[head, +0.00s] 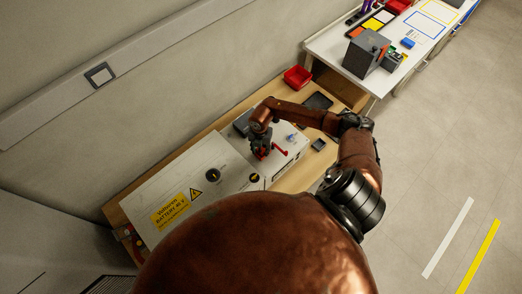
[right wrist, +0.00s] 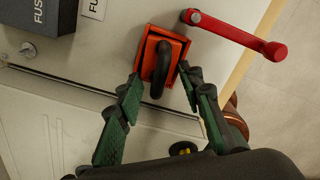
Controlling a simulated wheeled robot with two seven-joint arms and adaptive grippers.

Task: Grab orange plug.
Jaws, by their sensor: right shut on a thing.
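The orange plug (right wrist: 177,48), with a dark loop handle on it, sits upright on the pale battery box (head: 205,165) in the right wrist view. My right gripper (right wrist: 162,76) has one green-padded finger on each side of the plug and is shut on it. In the head view the right gripper (head: 262,150) reaches down onto the box top, and the plug there is mostly hidden behind it. My left gripper is in neither view.
A red crank-like handle (right wrist: 235,33) stands right beside the plug. A dark fuse box (right wrist: 38,15) is at the upper left. In the head view a red bin (head: 297,77) stands on the wooden bench beyond, and a white table (head: 335,42) is farther back.

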